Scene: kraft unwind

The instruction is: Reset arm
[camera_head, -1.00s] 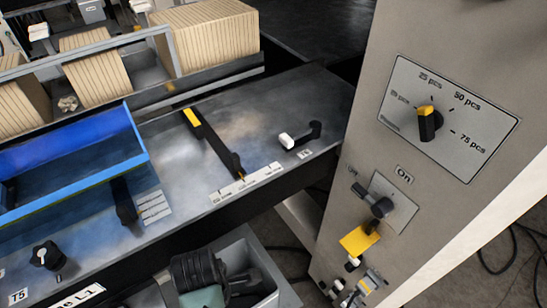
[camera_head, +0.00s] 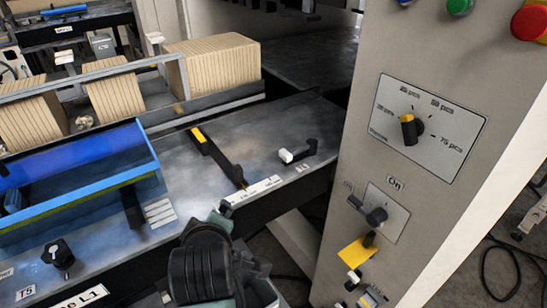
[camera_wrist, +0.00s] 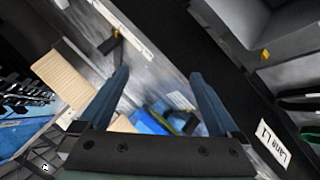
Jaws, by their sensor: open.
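My gripper (camera_wrist: 160,73) is open in the wrist view, its two blue-grey fingers apart with nothing between the tips. Beyond them lies the grey metal table (camera_wrist: 165,75), with a blue tray (camera_wrist: 150,122) partly hidden lower down behind the gripper's base. In the head view my dark arm rises from the bottom edge in front of the table's front edge, and the fingers cannot be made out there.
A tall grey control panel (camera_head: 350,130) stands at the right, with a rotary dial (camera_head: 410,130), an on/off switch (camera_head: 376,215) and coloured buttons (camera_head: 460,6). The blue tray (camera_head: 80,195) and cardboard stacks (camera_head: 212,65) are at the left. A yellow-ended lever (camera_head: 215,157) lies on the table.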

